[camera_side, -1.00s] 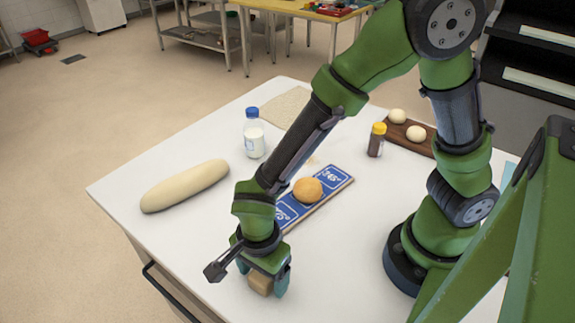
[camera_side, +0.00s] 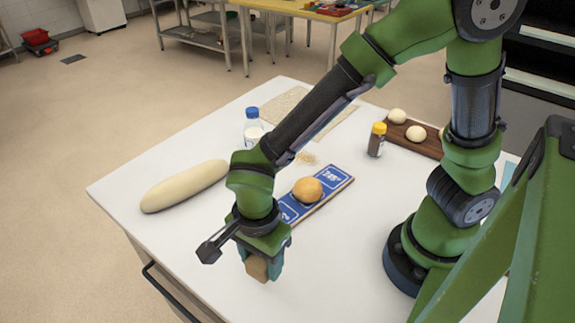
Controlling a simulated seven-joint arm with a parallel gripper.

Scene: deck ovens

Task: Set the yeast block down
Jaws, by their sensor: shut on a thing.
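The yeast block (camera_side: 257,268) is a small tan-brown block between the fingers of my gripper (camera_side: 262,262). My gripper points down near the front left part of the white table (camera_side: 330,262) and is shut on the block. The fingers hide part of the block. I cannot tell whether its underside touches the table.
A long pale dough loaf (camera_side: 185,186) lies to the left. A blue board (camera_side: 334,181) with an orange bun (camera_side: 307,190) lies behind my gripper. A milk bottle (camera_side: 253,130), a brown jar (camera_side: 376,140) and a wooden board with dough balls (camera_side: 430,146) stand farther back.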

